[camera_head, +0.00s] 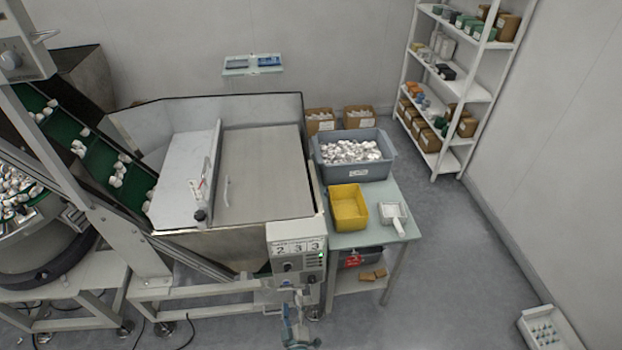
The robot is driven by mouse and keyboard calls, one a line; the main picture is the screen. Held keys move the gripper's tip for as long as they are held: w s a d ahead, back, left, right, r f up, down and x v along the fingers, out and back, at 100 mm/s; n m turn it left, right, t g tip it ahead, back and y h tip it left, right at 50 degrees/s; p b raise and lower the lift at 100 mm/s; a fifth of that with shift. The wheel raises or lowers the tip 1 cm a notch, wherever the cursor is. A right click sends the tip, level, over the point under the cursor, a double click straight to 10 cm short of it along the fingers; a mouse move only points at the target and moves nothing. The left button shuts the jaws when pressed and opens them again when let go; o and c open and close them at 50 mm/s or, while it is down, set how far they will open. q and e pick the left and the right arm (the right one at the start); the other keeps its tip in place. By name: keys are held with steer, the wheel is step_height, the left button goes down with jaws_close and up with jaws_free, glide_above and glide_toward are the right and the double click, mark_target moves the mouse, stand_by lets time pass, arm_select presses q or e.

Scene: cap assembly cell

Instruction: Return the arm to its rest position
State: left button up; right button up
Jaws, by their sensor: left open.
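My left gripper (297,298) shows at the bottom centre, small and partly cut off by the lower picture edge. It is open, and I see nothing held in it. It appears in front of the lower part of the machine's control box (297,255), but I cannot tell whether they touch. My right gripper is not in view.
The metal hopper machine (265,180) fills the centre, with a green conveyor (100,157) at left. A side table (380,240) holds a grey bin (322,160) of white caps, a yellow bin (348,208) and a scoop (394,213).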

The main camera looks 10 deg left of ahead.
arm_select(q)
steer(key=s+f+m+g+h, duration=0.25)
steer(key=s+f, duration=0.25)
steer(key=f, duration=0.3)
steer(key=s+d+f+m+g+h, duration=0.1)
steer(key=s+f+m+g+h, duration=0.2)
steer(key=s+f, duration=0.45)
steer(key=s+f+m+g+h, duration=0.15)
steer(key=s+f+m, duration=0.25)
steer(key=f, duration=0.6)
steer(key=s+a+f+m+g+y, duration=0.1)
steer(key=s+a+f+g, duration=0.3)
steer(key=s, duration=0.8)
steer(key=s+a+f+m+g+y, duration=0.1)
steer(key=s+a+f+m+g, duration=0.3)
steer(key=s, duration=0.9)
steer(key=a+f+g, duration=0.1)
steer(key=a+f, duration=0.2)
steer(key=a, duration=0.2)
steer(key=shift+f, duration=0.3)
steer(key=shift+w+d, duration=0.1)
stand_by(2.0)
